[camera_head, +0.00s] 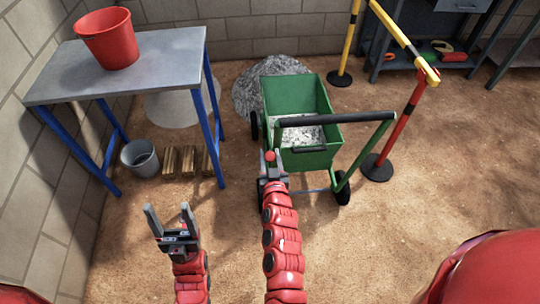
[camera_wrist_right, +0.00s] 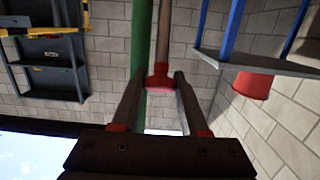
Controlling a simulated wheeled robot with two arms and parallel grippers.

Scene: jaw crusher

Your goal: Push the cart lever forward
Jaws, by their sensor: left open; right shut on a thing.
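The green cart (camera_head: 305,95) stands at the centre of the head view, holding grey gravel. Its push handle is a dark bar (camera_head: 335,119) on green tubes. A lever with a red end (camera_head: 269,156) is at the cart's near left side; the red part also shows in the right wrist view (camera_wrist_right: 159,78), at the end of a brownish rod. My right gripper (camera_head: 272,165) is shut on the lever at this red part, with a finger on each side in the wrist view (camera_wrist_right: 160,88). My left gripper (camera_head: 168,212) is open and empty, left of the cart above the ground.
A grey table (camera_head: 130,75) with blue legs bears a red bucket (camera_head: 107,38) at the left. A metal bucket (camera_head: 140,158) and wooden blocks (camera_head: 187,162) sit beneath it. A red post (camera_head: 400,125) stands close right of the cart. Gravel (camera_head: 265,75) lies behind it. The front ground is clear.

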